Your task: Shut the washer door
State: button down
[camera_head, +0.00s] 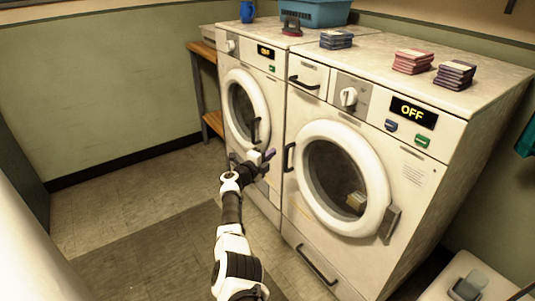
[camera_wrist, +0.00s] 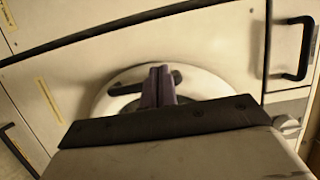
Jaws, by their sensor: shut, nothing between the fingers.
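Two white front-loading machines stand side by side, and I cannot tell which one is the washer. The left machine's round door (camera_head: 238,84) has a white ring, dark glass and a black handle (camera_head: 256,131). The right machine's round door (camera_head: 376,165) is larger, with a grey bracket at its right edge and something yellowish behind the glass. Both doors look near their fronts; any small gap is unclear. My gripper (camera_head: 268,155) is shut and empty, low in front of the left machine. In the wrist view my gripper (camera_wrist: 160,72) overlaps a white round door (camera_wrist: 207,84) and its handle.
Stacked packs (camera_head: 412,62) and a blue basket (camera_head: 318,13) sit on the machine tops. A wooden shelf (camera_head: 203,60) stands at the left. The right machine's display (camera_head: 413,112) reads OFF. Open floor (camera_head: 125,195) lies left of my arm; a pale surface (camera_head: 440,285) is at bottom right.

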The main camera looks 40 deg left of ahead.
jog(key=s+a, duration=0.5)
jog(key=s, duration=0.3)
jog(key=shift+s+a, duration=0.2)
jog(key=shift+s, duration=0.2)
